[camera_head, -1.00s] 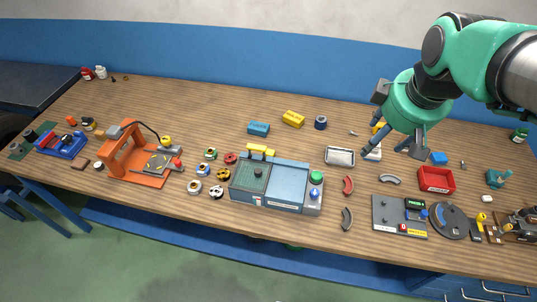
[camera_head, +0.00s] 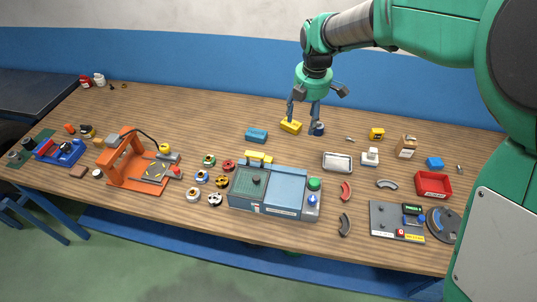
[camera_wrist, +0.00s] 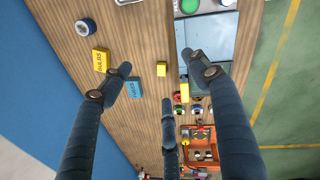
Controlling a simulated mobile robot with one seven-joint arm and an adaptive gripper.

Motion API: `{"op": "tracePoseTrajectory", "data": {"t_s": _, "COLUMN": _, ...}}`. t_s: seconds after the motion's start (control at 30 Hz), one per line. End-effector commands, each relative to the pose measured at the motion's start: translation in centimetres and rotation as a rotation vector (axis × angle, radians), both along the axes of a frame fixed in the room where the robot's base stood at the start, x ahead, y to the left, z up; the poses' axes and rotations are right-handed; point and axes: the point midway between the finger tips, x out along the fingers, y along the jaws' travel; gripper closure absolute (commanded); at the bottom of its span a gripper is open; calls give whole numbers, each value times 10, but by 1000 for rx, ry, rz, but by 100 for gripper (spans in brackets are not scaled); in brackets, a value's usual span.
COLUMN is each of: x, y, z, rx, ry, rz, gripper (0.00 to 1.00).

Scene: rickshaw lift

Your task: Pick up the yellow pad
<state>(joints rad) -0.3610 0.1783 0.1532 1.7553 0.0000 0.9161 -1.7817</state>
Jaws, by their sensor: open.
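Several yellow things are in view, and I cannot tell for sure which one is the pad. A small yellow block (camera_head: 259,156) sits at the back edge of the grey-blue machine; it shows in the wrist view (camera_wrist: 161,69) between my fingers, well below them. A larger yellow box (camera_head: 291,127) with dark lettering lies farther back; it also shows in the wrist view (camera_wrist: 100,60), left of the left finger. My gripper (camera_head: 303,118) is open and empty, pointing down; in the head view its fingers overlap the yellow box and a dark round roll.
A blue box (camera_head: 257,135) lies left of the yellow box, and the dark roll (camera_head: 317,129) right of it. The grey-blue machine (camera_head: 284,187) stands in front. A metal tray (camera_head: 338,162) and another yellow item (camera_head: 376,133) are to the right. Bare wood surrounds the boxes.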

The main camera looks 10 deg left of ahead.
Motion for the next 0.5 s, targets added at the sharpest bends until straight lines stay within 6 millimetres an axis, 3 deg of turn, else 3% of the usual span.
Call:
{"op": "tracePoseTrajectory", "data": {"t_s": 0.2, "x": 28, "y": 49, "z": -51, "rx": -43, "ry": 36, "rz": 278, "gripper": 39}}
{"op": "tracePoseTrajectory", "data": {"t_s": 0.5, "x": 52, "y": 111, "z": -125, "rx": -85, "ry": 79, "rz": 647, "gripper": 39}}
